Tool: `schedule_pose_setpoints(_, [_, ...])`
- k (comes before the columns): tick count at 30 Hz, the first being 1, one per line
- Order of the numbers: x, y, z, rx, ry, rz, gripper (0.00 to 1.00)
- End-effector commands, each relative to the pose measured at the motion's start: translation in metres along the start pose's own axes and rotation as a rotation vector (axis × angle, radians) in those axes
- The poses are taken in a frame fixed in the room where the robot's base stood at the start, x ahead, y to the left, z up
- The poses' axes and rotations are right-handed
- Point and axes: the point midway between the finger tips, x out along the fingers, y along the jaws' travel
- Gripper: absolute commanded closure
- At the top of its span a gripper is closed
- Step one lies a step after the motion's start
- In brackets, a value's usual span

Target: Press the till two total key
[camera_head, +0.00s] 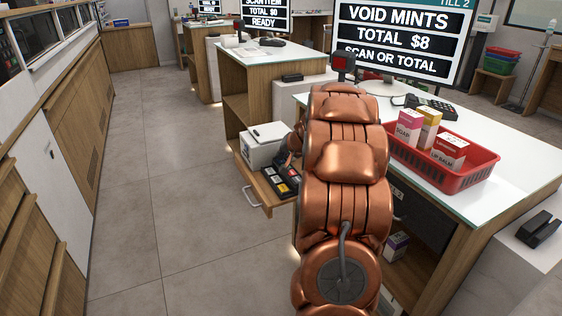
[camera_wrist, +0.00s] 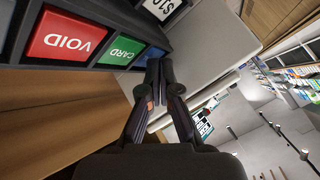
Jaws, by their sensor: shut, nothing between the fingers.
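The till two screen (camera_head: 395,38) reads "VOID MINTS, TOTAL $8, SCAN OR TOTAL". In the wrist view a dark key panel shows a red VOID key (camera_wrist: 66,35), a green CARD key (camera_wrist: 119,51) and a blue key (camera_wrist: 150,55). The blue key is partly hidden by my fingers and its label cannot be read. My gripper (camera_wrist: 158,75) is shut and empty, its tips at the blue key; I cannot tell whether they touch it. In the head view my copper arm hides most of the gripper. No key marked TOTAL is legible.
A red basket (camera_head: 455,178) with several small boxes stands on the white counter (camera_head: 510,160), near a dark keypad (camera_head: 431,106). Left of my arm, a white box (camera_head: 263,145) and a dark unit (camera_head: 283,182) sit by a wooden drawer (camera_head: 262,193). The aisle floor (camera_head: 160,170) is clear.

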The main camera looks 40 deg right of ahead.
Motion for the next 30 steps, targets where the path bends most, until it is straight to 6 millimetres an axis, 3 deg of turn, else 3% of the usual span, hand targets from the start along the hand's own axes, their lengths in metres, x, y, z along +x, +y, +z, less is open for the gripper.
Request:
schedule_pose_setpoints(17, [0.002, 0.001, 0.001, 0.000, 0.000, 0.000, 1.00])
schedule_pose_setpoints(30, [-0.009, -0.007, -0.007, 0.001, 0.000, 0.000, 1.00])
